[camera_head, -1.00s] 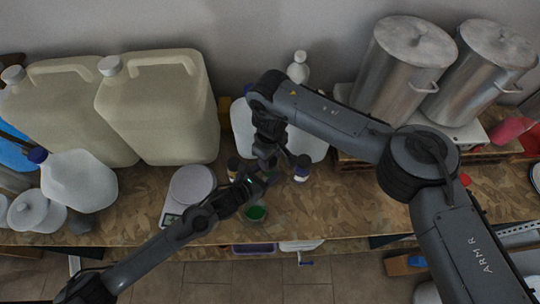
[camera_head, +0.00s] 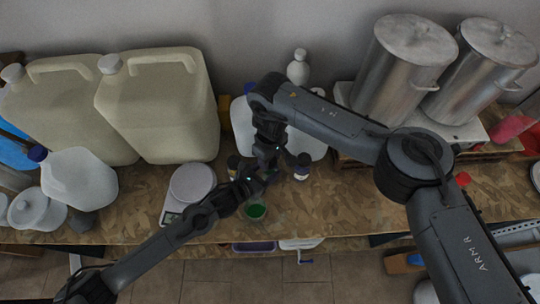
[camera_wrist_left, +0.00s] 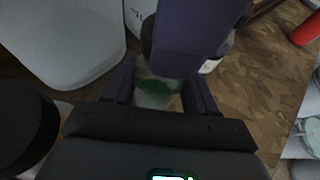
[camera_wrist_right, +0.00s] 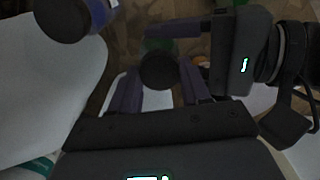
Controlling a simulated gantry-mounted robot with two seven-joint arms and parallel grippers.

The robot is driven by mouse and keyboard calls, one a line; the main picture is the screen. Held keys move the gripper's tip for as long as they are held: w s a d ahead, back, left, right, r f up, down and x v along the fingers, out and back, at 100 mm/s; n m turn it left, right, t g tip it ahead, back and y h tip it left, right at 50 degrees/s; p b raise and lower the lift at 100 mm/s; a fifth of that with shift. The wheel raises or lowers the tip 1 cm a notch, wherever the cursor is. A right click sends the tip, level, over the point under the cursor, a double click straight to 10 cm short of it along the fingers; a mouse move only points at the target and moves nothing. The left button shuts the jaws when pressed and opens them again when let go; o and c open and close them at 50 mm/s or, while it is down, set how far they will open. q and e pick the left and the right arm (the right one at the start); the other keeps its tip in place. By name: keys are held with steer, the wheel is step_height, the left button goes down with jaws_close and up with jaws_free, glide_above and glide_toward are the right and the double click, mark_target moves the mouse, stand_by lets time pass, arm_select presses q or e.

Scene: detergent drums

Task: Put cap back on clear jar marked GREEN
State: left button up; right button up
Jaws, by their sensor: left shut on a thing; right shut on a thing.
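My left gripper (camera_wrist_left: 157,95) is shut on a clear jar (camera_wrist_left: 155,92) with green in it, seen between its fingers in the left wrist view. My right gripper (camera_wrist_right: 152,88) is shut on a dark round cap (camera_wrist_right: 159,71). In the right wrist view, a patch of green (camera_wrist_right: 157,45) shows just beyond the cap, beside the left gripper's fingers. I cannot tell whether cap and jar touch. In the head view, both grippers meet above the bench front, and the arms largely hide the held things.
Small dark-topped jars stand left (camera_head: 233,166) and right (camera_head: 302,167) of the grippers. A white scale (camera_head: 192,183) is to the left; large jugs (camera_head: 160,110) and metal pots (camera_head: 400,70) stand behind.

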steer(key=m, duration=0.6)
steer(key=shift+m, duration=0.3)
steer(key=m, duration=0.6)
steer(key=shift+m, duration=0.3)
steer(key=o, duration=1.1)
steer(key=shift+r, duration=2.2)
